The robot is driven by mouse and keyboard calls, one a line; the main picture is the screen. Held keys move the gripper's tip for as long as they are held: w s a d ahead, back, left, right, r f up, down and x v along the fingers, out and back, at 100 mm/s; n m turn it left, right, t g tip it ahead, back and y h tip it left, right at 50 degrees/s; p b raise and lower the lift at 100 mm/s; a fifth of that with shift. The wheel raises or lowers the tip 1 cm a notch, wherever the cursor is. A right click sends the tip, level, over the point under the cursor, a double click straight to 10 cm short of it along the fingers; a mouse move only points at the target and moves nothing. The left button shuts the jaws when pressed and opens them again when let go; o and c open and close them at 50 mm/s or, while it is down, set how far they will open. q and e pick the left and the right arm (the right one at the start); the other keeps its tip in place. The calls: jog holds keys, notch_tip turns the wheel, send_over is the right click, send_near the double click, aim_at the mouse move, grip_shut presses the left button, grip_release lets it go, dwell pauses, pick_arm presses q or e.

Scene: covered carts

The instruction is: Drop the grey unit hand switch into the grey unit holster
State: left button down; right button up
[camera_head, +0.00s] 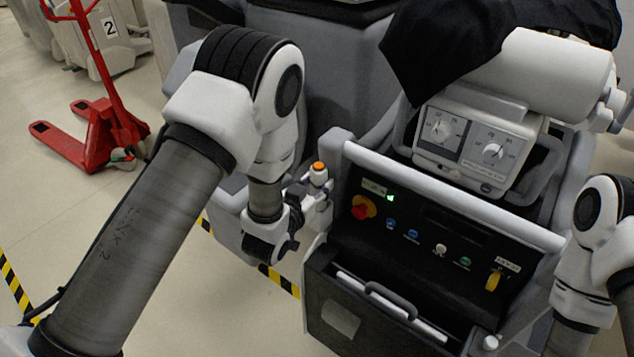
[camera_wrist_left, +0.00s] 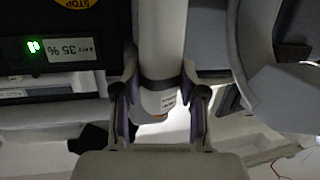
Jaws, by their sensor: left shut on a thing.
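The hand switch (camera_head: 318,171) is a small pale stick with an orange button on top, upright at the left end of the grey cart's handle bar. My left gripper (camera_head: 306,194) is shut on it below the button. In the left wrist view the gripper (camera_wrist_left: 160,106) has one finger on each side of the pale switch body (camera_wrist_left: 158,101), with its orange tip partly hidden. A wide light tube lies in line beyond the switch; I cannot tell whether it is the holster or the cart's bar. The holster is not clearly seen. My right gripper is out of view.
The grey cart's black control panel (camera_head: 432,235) has a red-yellow knob and a key switch. A drawer-like bin (camera_head: 335,318) sits below. A dark cover (camera_head: 440,45) drapes the back. A red pallet jack (camera_head: 100,130) stands at far left on clear floor.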

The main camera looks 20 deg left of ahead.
pick_arm(q)
jog(key=shift+w+f, duration=0.15)
jog(key=shift+w, duration=0.2)
jog(key=c, duration=1)
grip_release()
jog(key=o, duration=0.4)
jog(key=shift+s+r, duration=0.2)
jog(key=shift+s, duration=0.05)
jog(key=shift+c, duration=0.2)
jog(key=shift+s+r, duration=0.1)
jog(key=shift+s, duration=0.1)
jog(key=shift+w+f, duration=0.1)
jog(key=shift+f, duration=0.1)
jog(key=r+p+v, duration=0.1)
jog(key=p+v, duration=0.1)
jog(key=v, duration=1)
jog(key=s+a+f+n+g+y, duration=0.1)
jog(key=s+a+f+g, duration=0.1)
jog(key=s+f+g, duration=0.55)
jog(key=s+a+f+g+y, duration=0.1)
jog(key=s+a+f+g, duration=0.2)
jog(key=f, duration=0.8)
jog(key=s+f+n+g, duration=0.1)
jog(key=s+f+g, duration=0.4)
jog(key=s, duration=0.8)
jog(key=shift+a+f, duration=0.35)
jog(key=shift+a, duration=0.05)
